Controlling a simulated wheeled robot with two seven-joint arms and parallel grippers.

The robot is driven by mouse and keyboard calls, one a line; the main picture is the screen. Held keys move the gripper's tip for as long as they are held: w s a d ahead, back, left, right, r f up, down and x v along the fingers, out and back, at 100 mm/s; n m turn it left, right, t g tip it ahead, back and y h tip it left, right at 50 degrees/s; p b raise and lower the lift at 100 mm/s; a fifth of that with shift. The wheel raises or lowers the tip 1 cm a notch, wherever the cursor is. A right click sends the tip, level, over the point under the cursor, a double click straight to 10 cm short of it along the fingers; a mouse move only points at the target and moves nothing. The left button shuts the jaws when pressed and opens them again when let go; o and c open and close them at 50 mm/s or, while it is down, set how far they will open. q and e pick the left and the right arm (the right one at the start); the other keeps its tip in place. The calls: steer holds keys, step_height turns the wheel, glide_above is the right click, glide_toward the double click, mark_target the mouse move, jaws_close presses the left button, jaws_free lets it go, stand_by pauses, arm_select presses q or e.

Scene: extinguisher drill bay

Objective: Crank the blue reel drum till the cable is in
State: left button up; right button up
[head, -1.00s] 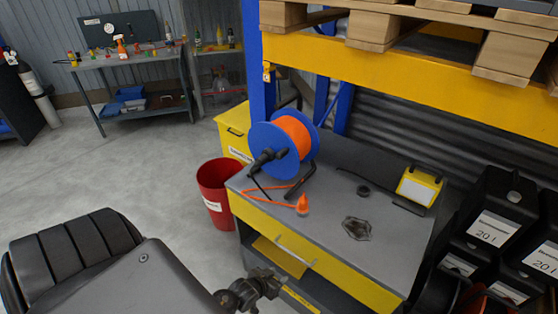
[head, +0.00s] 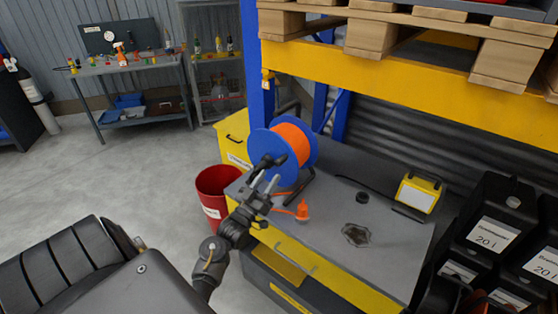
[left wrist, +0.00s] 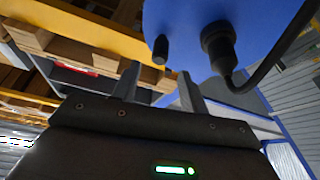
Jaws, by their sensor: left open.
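The blue reel drum (head: 257,141) stands on a black frame on the grey workbench (head: 330,228), wound with orange cable (head: 290,142). A loose orange length runs over the bench to an orange plug (head: 302,210). My left gripper (head: 268,183) is open in front of the drum's near face, just below the dark crank parts. In the left wrist view its two fingers (left wrist: 158,85) point toward the black crank knob (left wrist: 160,49), which shows beyond and between them on the blue face. A thicker black hub (left wrist: 217,45) is right of the knob. The right gripper is out of view.
A red bin (head: 213,190) stands left of the bench. A yellow work lamp (head: 419,192), a black ring (head: 362,197) and a dark flat part (head: 356,235) lie right on the bench. Black canisters (head: 492,228) stand at the right. A yellow shelf beam (head: 400,90) crosses above.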

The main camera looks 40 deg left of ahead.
mark_target(277, 165)
arm_select(q)
steer(key=p+x, duration=0.1)
steer(key=x, duration=0.6)
steer(key=shift+w+r+p, duration=0.1)
steer(key=shift+w+p, duration=0.2)
steer(key=shift+p, duration=0.1)
steer(key=shift+c, duration=0.2)
jaws_close()
